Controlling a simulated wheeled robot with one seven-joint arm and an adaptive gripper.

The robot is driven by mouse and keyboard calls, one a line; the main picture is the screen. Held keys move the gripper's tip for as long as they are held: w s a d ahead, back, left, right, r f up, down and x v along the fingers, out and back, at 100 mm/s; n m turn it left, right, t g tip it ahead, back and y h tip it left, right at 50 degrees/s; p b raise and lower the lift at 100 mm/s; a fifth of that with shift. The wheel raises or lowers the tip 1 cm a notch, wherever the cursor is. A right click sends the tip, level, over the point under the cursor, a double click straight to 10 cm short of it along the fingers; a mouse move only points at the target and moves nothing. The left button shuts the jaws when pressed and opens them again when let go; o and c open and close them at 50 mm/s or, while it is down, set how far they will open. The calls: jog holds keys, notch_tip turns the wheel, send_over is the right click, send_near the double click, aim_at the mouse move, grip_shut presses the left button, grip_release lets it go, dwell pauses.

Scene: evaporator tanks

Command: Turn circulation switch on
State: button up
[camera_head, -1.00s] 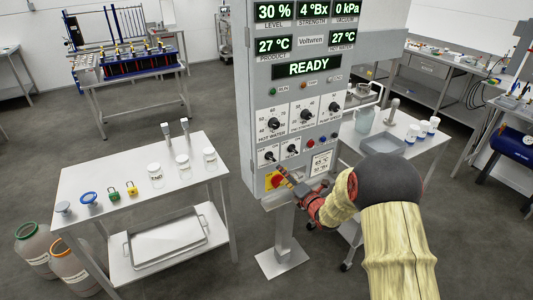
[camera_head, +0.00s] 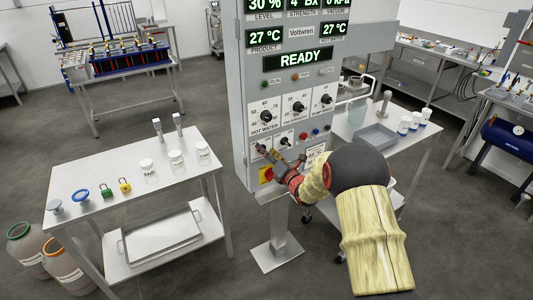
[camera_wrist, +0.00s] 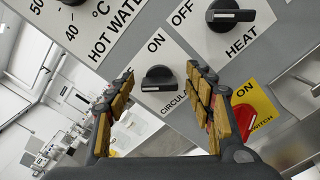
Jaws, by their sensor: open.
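The circulation switch (camera_wrist: 158,78) is a black rotary knob on a white plate in the wrist view, with "ON" printed above it and "CIRCUL..." below. Its white mark points to the picture's left, away from "ON". My gripper (camera_wrist: 160,74) is open, with one yellow-padded finger on each side of the knob in the picture. I cannot tell whether they touch it. In the head view my gripper (camera_head: 264,151) is in front of the panel's lower left and covers the circulation switch.
The hot water knob (camera_head: 264,117) is above. A table with jars (camera_head: 110,180) stands left of the grey control panel (camera_head: 240,100).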

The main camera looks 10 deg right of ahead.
jog(key=shift+c, duration=1.2)
jog(key=c, duration=0.9)
